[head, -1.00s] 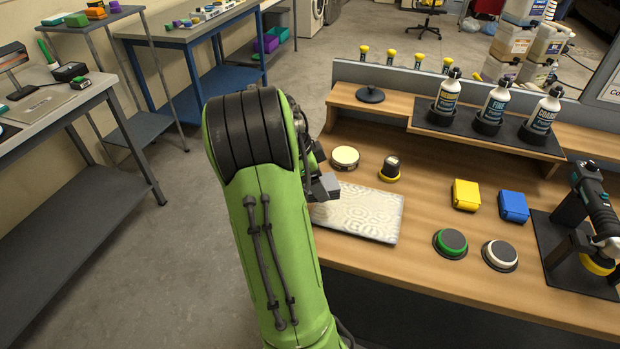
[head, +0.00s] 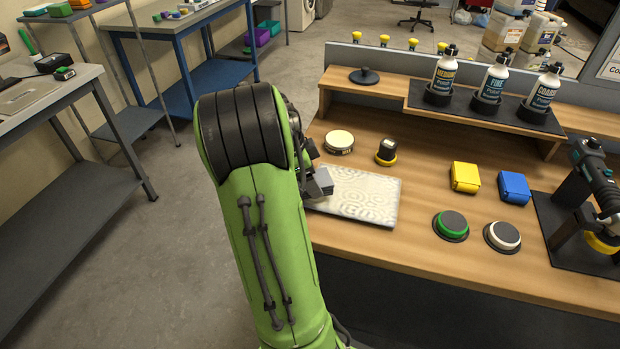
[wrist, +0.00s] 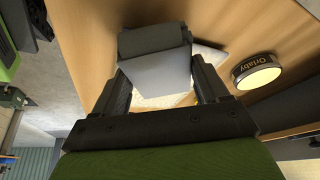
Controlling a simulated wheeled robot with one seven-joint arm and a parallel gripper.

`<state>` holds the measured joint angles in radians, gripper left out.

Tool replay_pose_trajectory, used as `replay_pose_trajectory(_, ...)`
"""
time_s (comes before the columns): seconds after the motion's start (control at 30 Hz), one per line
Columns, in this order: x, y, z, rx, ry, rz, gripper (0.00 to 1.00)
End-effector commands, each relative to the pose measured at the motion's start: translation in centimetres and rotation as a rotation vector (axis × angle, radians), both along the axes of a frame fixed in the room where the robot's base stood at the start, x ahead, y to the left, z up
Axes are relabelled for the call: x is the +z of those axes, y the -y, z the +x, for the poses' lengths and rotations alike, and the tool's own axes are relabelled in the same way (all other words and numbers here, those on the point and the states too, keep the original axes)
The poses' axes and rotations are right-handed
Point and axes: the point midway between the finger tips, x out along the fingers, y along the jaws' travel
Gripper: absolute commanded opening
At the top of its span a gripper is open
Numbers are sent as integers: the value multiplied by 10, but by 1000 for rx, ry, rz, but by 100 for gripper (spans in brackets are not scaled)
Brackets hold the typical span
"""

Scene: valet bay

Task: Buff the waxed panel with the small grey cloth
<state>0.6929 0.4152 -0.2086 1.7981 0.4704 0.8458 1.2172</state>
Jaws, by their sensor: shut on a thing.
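The panel (head: 362,197) is a pale flat plate with a swirled wax pattern, lying on the wooden bench. My gripper (wrist: 163,85) is shut on the small grey cloth (wrist: 155,52), which looks like a folded block between the fingers. In the head view the cloth (head: 319,182) is at the panel's left end, and my green arm hides most of the gripper. I cannot tell whether the cloth touches the panel.
A round wax tin (head: 339,143) and a dark yellow-based applicator (head: 387,152) stand just behind the panel. Bottles (head: 492,78) stand on the raised shelf.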

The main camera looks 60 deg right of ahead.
Motion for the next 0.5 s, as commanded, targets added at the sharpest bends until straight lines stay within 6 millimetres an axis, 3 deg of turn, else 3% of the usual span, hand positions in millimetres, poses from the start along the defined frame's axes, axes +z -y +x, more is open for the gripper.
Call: replay_pose_trajectory(0.5,-8,-1,0,0,0,0,40)
